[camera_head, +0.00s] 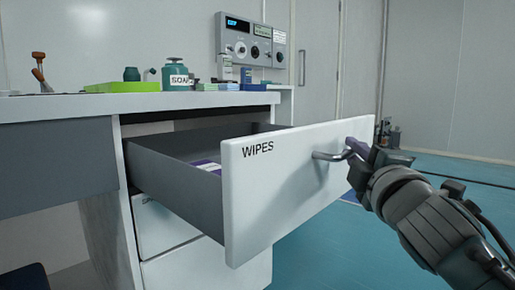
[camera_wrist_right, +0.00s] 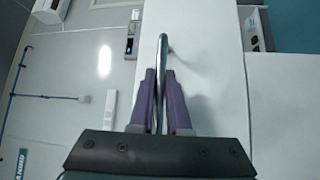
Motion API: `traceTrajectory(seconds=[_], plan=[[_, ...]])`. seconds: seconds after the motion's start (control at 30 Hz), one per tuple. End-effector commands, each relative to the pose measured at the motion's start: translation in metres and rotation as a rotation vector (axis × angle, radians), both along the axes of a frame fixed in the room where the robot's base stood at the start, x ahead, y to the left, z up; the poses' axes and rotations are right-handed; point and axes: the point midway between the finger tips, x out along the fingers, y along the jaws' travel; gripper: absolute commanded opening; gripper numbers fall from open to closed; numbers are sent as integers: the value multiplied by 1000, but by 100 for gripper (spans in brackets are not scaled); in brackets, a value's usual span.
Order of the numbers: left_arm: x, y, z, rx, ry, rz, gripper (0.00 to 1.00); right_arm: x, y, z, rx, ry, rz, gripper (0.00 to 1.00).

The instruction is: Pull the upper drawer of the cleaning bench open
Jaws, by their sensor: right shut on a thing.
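The upper drawer (camera_head: 290,185), with a white front marked WIPES, stands far out of the cleaning bench (camera_head: 60,108). A purple and white pack (camera_head: 207,166) shows inside it. The drawer's metal bar handle (camera_head: 330,156) is on the front panel. My right gripper (camera_head: 356,150) is at this handle. In the right wrist view the purple fingers (camera_wrist_right: 161,105) lie on both sides of the handle (camera_wrist_right: 162,60) and are shut on it. My left gripper is in neither view.
Lower drawers (camera_head: 165,225) below are shut. On the bench top stand a green tray (camera_head: 122,87), a teal SOAP bottle (camera_head: 176,76) and small boxes. A panel with dials (camera_head: 252,42) is behind. Blue floor (camera_head: 440,175) is free at the right.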

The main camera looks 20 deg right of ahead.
Motion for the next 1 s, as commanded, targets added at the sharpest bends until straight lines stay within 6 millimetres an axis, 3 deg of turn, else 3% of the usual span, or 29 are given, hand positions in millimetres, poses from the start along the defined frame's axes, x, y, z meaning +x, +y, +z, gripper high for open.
traceTrajectory(seconds=[0.17, 0.2, 0.43, 0.77, 1.0], plan=[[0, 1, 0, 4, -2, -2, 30, 0, -1, -1, 1, 2, -3, 0], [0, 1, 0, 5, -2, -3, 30, 0, -1, -1, 1, 2, -3, 18], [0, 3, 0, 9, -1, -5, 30, 0, 0, -1, 1, 2, -2, 44], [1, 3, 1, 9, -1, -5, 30, -4, 2, -1, 1, 3, -1, 45], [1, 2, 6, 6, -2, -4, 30, -42, 18, -7, 4, 4, -1, 45]])
